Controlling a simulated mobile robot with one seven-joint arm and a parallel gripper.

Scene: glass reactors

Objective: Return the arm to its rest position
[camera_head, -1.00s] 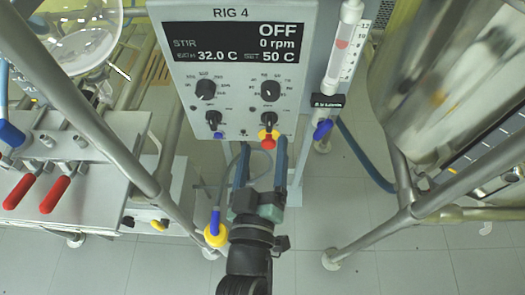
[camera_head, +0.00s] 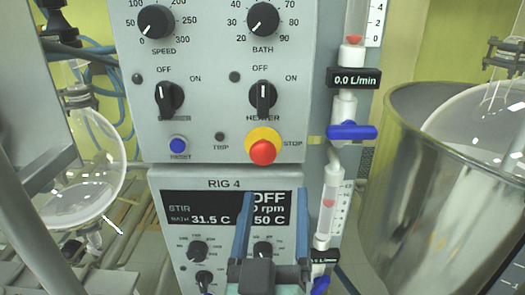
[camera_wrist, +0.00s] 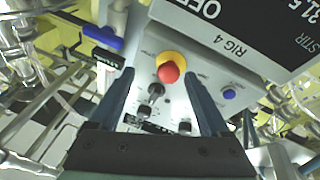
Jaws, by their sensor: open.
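My gripper (camera_head: 274,200) is at the bottom centre of the head view, fingers pointing up, in front of the RIG 4 display (camera_head: 190,207). Its two blue fingers stand apart with nothing held between them. In the wrist view the gripper (camera_wrist: 159,76) is also open, with the tilted control panel beyond it. A red stop button on a yellow collar (camera_wrist: 168,70) shows just past the fingertips there. How far the fingertips are from the panel cannot be told.
The upper panel carries knobs, a blue reset button (camera_head: 178,143) and a red stop button (camera_head: 262,151). A flowmeter with a blue valve (camera_head: 352,132) stands right of it. A steel vessel (camera_head: 420,215) is at right, a round glass flask (camera_head: 85,185) at left.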

